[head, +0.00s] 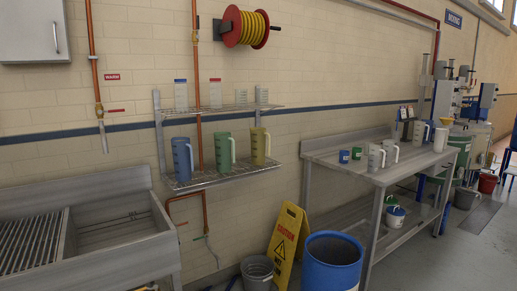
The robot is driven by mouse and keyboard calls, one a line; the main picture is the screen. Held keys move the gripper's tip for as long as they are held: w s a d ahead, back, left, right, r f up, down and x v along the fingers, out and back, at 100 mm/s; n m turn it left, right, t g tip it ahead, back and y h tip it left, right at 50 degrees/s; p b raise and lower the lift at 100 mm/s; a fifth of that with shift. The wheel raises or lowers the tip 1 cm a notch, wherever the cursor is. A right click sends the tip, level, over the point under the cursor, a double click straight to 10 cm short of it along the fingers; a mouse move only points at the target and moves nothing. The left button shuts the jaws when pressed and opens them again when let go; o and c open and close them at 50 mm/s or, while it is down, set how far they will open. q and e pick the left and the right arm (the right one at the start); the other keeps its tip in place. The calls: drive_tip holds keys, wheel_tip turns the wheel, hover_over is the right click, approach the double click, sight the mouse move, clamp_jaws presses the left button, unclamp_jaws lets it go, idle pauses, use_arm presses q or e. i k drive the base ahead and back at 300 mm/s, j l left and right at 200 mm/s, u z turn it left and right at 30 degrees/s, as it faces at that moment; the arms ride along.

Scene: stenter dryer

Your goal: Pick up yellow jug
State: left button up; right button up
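The yellow jug (258,148) stands upright on the lower wire shelf (222,177) on the wall, at the right end of a row of jugs. Its handle points right. A green jug (223,152) stands just left of it, and a blue jug (181,160) stands at the left end of the shelf. The jugs stand apart from one another. Neither of my grippers shows in the head view.
A steel sink (120,238) is at lower left. A yellow caution sign (287,245), a grey bucket (257,272) and a blue barrel (333,262) stand on the floor below and right of the shelf. A steel table (347,167) with jugs is at right.

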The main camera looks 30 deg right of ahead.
sight(257, 135)
drive_tip(key=z, duration=1)
drive_tip(key=i+l+z, duration=0.15)
drive_tip(key=z, duration=0.2)
drive_tip(key=i+z, duration=0.7)
drive_tip(key=k, duration=0.05)
